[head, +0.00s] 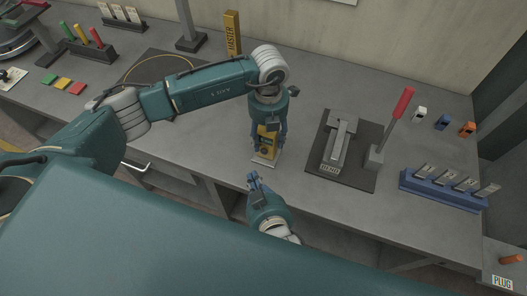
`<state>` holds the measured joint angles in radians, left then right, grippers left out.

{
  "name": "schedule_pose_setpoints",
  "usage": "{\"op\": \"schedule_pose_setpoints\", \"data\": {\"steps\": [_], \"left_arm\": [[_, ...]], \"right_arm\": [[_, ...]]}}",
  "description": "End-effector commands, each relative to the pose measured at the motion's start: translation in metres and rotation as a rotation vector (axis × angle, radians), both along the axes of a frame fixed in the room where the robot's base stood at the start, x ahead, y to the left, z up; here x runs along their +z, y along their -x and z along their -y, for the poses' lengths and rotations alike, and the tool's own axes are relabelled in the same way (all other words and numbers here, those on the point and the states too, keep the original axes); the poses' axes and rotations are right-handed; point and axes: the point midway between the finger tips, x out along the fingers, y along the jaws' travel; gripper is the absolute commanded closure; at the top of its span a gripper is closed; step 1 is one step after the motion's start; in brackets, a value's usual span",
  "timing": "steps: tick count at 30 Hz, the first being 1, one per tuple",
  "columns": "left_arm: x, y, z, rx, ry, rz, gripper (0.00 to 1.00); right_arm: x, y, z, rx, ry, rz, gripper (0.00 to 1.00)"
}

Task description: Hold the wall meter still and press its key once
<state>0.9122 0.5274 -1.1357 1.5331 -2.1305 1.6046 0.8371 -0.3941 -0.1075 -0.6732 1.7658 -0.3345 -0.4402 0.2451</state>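The wall meter (268,145) is a small yellow block with a dark face and a pale plate at its lower end. It stands near the front edge of the grey bench, in the middle of the head view. My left gripper (269,132) comes down over it from above, with one finger on each side, and looks shut on it. The gripper hides its upper part. The key is too small to make out. My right gripper (254,179) is just below the meter in the picture, in front of the bench edge. Its fingers look close together, apart from the meter, with nothing between them.
A yellow MASTER post (232,33) stands behind. A dark plate (353,178) with a grey fixture and a red-handled lever (399,108) is to the right. Beyond is a blue rack (440,190) of tags. A dark mat with a cable ring (150,69) lies left, partly behind my arm.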

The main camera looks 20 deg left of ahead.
Motion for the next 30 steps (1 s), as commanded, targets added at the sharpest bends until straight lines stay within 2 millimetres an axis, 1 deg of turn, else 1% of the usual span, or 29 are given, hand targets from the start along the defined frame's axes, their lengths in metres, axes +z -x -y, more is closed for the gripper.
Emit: {"op": "schedule_pose_setpoints", "data": {"steps": [1, 2, 10, 14, 17, 24, 27, 30], "left_arm": [[0.000, 0.000, 0.000, 0.000, 0.000, 0.001, 0.34], [0.000, 0.000, 0.000, 0.000, 0.000, 0.001, 0.32], [0.001, 0.000, 0.000, 0.000, 0.000, 0.000, 0.32], [0.010, -0.001, 0.000, 0.000, 0.000, 0.002, 0.32], [0.026, -0.001, 0.000, 0.000, 0.000, 0.004, 0.32], [0.078, -0.001, 0.000, -0.001, 0.000, 0.005, 0.32], [0.096, -0.001, 0.000, -0.001, 0.000, 0.004, 0.32], [0.109, -0.001, 0.000, 0.000, 0.000, 0.003, 0.32]], "right_arm": [[0.000, 0.000, 0.000, 0.000, 0.000, 0.000, 1.00], [0.000, 0.000, 0.000, 0.000, 0.000, 0.000, 1.00], [0.000, 0.000, 0.000, 0.000, 0.000, 0.000, 1.00], [0.000, 0.000, 0.000, 0.000, 0.000, 0.000, 1.00], [0.000, 0.000, 0.000, 0.000, 0.000, 0.000, 1.00], [0.000, 0.000, 0.000, 0.000, 0.000, 0.000, 1.00], [0.000, 0.000, 0.000, 0.000, 0.000, 0.000, 1.00], [0.000, 0.000, 0.000, 0.000, 0.000, 0.000, 1.00]]}}
